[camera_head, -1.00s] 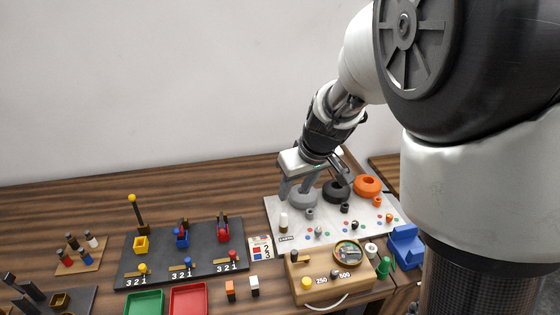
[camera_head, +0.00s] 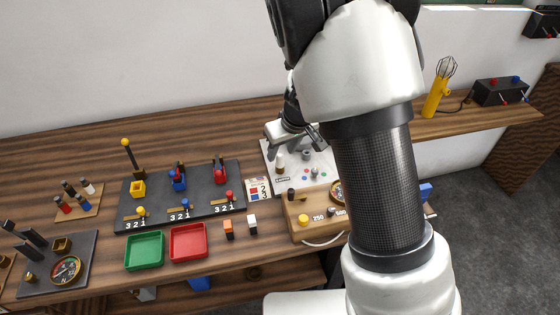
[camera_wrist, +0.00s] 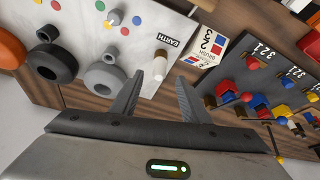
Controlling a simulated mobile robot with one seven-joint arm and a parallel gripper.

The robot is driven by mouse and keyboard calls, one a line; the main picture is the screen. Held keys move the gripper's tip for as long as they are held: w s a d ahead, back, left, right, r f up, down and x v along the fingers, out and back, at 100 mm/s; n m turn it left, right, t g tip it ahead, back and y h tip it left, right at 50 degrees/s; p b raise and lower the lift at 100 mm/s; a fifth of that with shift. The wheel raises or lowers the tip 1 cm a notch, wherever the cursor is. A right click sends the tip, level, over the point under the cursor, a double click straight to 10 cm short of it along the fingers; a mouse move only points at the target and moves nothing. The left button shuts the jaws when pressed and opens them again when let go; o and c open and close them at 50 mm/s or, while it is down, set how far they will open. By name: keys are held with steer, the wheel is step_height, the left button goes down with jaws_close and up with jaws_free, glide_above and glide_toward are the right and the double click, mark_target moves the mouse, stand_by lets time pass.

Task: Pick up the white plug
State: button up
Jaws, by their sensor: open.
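A white peg-shaped plug with a tan end (camera_wrist: 160,66) stands on the white board by the EARTH label. It also shows in the head view (camera_head: 281,164), at the board's left side. My gripper (camera_wrist: 157,82) is open and empty, its two fingers apart on either side of the line to this plug. The plug lies just beyond the fingertips, with no contact visible. In the head view my gripper (camera_head: 295,150) is over the board's left part. Another white-topped plug (camera_head: 88,187) sits on the small wooden stand at far left.
The white board (camera_wrist: 130,80) carries a grey ring (camera_wrist: 103,75) and a black ring (camera_wrist: 52,64) left of the fingers. The dark panel (camera_head: 150,190) with coloured parts lies left of the board. A wooden box (camera_head: 310,222) stands in front. My arm hides the board's right side.

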mark_target(280, 155)
steer(key=x, duration=0.4)
steer(key=shift+d, duration=0.1)
jaws_close()
step_height(280, 155, up, 9)
steer(key=shift+r+p, duration=0.2)
steer(key=shift+p, duration=0.55)
steer(key=shift+r, duration=0.3)
